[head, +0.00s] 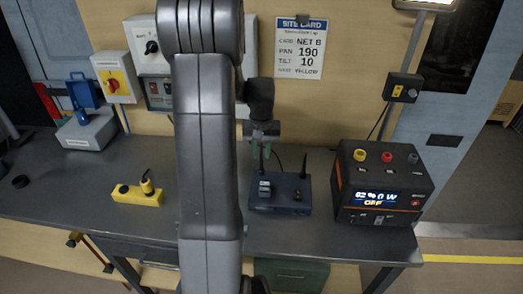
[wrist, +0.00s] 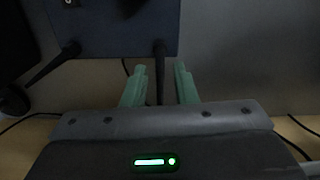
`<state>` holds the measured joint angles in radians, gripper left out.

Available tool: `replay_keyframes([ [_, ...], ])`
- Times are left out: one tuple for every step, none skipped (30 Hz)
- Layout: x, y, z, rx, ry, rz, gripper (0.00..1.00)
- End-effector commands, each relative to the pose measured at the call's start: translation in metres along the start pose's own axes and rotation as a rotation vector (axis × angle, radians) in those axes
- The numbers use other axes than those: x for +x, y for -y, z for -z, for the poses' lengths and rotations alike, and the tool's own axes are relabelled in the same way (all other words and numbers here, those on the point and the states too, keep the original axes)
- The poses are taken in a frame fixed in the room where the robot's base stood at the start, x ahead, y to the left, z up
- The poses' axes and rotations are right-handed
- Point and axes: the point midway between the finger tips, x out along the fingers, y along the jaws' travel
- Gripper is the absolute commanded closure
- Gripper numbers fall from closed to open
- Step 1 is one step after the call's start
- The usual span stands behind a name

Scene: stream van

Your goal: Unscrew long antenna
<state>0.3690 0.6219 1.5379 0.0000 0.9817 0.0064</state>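A dark blue radio box (head: 292,205) sits on the grey bench, right of my arm. One thin black antenna (head: 262,162) rises from its back left, up to my gripper (head: 265,148); another antenna (head: 303,166) stands at its back right. In the wrist view the box (wrist: 115,28) is at the top. One antenna (wrist: 160,62) runs down between the two green fingertips of my gripper (wrist: 160,78), with gaps visible on both sides. A second antenna (wrist: 52,66) slants away at the left. The antenna's tip is hidden by the gripper body.
A black power station (head: 385,195) showing "OFF" stands close right of the box. A yellow block (head: 138,194) with a black knob lies left of my arm, and a grey-blue device (head: 88,130) stands farther left. A site card (head: 300,48) hangs on the wall behind.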

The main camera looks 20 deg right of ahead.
Motion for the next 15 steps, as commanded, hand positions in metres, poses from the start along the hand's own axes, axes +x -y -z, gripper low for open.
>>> replay_keyframes([
  [0.0001,0.0,-0.0001,0.009,0.0,0.0,0.74],
  [0.0001,0.0,-0.0001,0.012,0.0,0.0,0.74],
  [0.0002,0.0,-0.0001,0.012,0.0,0.0,0.74],
  [0.0002,0.0,-0.0001,0.012,0.0,0.0,0.74],
  [0.0002,0.0,-0.0001,0.011,0.0,0.0,0.74],
  [0.0002,0.0,-0.0001,0.011,0.0,0.0,0.74],
  [0.0001,0.0,-0.0001,0.011,0.0,0.0,0.74],
  [0.0001,0.0,-0.0001,0.013,0.0,0.0,0.74],
  [0.0001,0.0,-0.0001,0.022,0.0,0.0,0.74],
  [0.0001,0.0,-0.0001,0.037,0.0,0.0,0.74],
  [0.0,0.0,-0.0001,0.057,0.0,0.0,0.74],
  [0.0,0.0,-0.0001,0.093,0.0,0.0,0.74],
  [-0.0001,0.0,-0.0001,0.125,0.0,0.0,0.74],
  [-0.0001,0.0001,-0.0001,0.158,0.0,0.0,0.74],
  [-0.0001,0.0001,-0.0001,0.203,0.0,0.0,0.74],
])
